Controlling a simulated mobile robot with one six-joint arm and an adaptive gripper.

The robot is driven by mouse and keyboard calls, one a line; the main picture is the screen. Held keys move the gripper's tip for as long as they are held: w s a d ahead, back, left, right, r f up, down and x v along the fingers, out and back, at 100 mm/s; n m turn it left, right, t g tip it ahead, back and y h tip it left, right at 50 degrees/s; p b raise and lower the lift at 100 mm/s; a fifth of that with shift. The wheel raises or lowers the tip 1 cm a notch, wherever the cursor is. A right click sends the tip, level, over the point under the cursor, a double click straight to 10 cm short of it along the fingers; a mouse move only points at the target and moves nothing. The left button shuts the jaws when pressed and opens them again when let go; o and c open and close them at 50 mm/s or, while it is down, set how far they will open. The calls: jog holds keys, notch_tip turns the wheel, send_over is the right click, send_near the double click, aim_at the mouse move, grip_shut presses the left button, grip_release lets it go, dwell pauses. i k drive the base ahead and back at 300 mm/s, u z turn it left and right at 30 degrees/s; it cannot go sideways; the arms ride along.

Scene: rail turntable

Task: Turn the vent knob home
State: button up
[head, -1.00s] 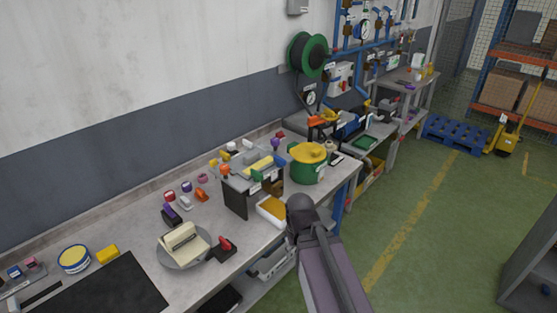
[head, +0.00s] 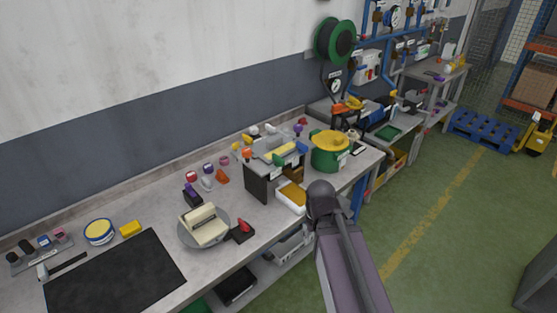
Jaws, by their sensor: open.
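I cannot tell which small fitting is the vent knob; no label is readable at this size. A grey round turntable (head: 186,236) carries a cream block (head: 203,224) near the front of the bench. A black box with a red lever (head: 243,228) stands just right of it. Further right is a dark panelled stand (head: 258,182) with an orange knob (head: 247,153) at its top left and a blue part (head: 302,147) at its right. My arm rises from the bottom, right of the bench's front edge. My gripper does not show.
The bench (head: 140,222) runs along the wall. A black mat (head: 115,275) lies at front left. A green pot with a yellow top (head: 328,152) and an orange-filled white tray (head: 291,196) stand near the stand. The green floor (head: 440,235) at right is mostly clear.

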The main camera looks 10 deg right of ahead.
aim_at(253, 131)
jog(key=u, duration=0.05)
jog(key=k, duration=0.65)
jog(key=z, duration=0.4)
jog(key=i, duration=1.6)
jog(key=u, duration=0.4)
